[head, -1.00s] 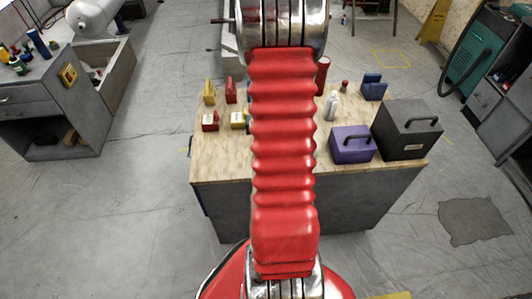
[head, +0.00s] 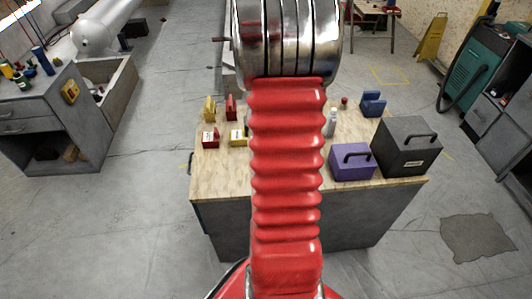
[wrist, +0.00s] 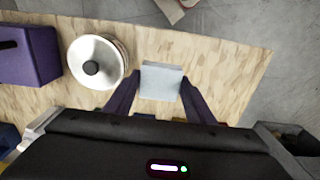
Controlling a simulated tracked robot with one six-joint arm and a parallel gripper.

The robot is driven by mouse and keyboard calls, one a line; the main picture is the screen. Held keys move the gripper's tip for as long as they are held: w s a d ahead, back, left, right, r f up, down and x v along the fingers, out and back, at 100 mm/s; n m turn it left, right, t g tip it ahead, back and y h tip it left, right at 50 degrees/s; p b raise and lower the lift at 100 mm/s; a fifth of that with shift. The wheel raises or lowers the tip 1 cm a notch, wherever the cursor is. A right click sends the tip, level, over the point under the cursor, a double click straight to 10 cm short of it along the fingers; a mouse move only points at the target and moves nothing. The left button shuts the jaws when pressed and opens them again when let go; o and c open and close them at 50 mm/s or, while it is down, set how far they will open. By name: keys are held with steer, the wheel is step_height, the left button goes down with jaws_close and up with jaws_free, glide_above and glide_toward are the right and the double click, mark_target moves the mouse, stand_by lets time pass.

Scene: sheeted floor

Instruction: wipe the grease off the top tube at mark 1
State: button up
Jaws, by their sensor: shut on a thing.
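My gripper (wrist: 150,88) shows in the wrist view, its two dark fingers shut on a pale grey block (wrist: 161,82), above the wooden bench top. The block's underside is hidden. In the head view my red arm covers the middle of the picture and the gripper is out of sight. I cannot make out the top tube, mark 1 or any grease in either view.
The wooden bench (head: 215,169) carries red and yellow blocks, a white bottle (head: 331,123), a purple box (head: 352,166) and a dark grey box (head: 408,148). A grey cabinet (head: 45,115) stands left; floor is open between.

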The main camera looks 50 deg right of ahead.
steer(key=o, duration=0.5)
steer(key=shift+c, duration=0.2)
steer(key=c, duration=0.4)
steer(key=w+a+f+n, duration=0.1)
steer(key=w+a, duration=0.3)
steer(key=a, duration=0.1)
steer(key=w+a+f+n, duration=0.2)
steer(key=w+a, duration=0.2)
steer(key=w, duration=0.1)
steer(key=w+a+f+n, duration=0.1)
steer(key=w+a, duration=0.4)
steer(key=shift+a+f+n, duration=0.15)
steer(key=shift+a+n, duration=0.2)
steer(key=shift+n, duration=0.05)
steer(key=w+a+f+n, duration=0.1)
steer(key=w+a, duration=0.1)
steer(key=a, duration=0.5)
steer(key=w+a+f+n, duration=0.2)
steer(key=a, duration=0.5)
steer(key=w+a+f+n, duration=0.2)
steer(key=a, duration=0.6)
steer(key=shift+w, duration=0.4)
steer(key=shift+a, duration=0.1)
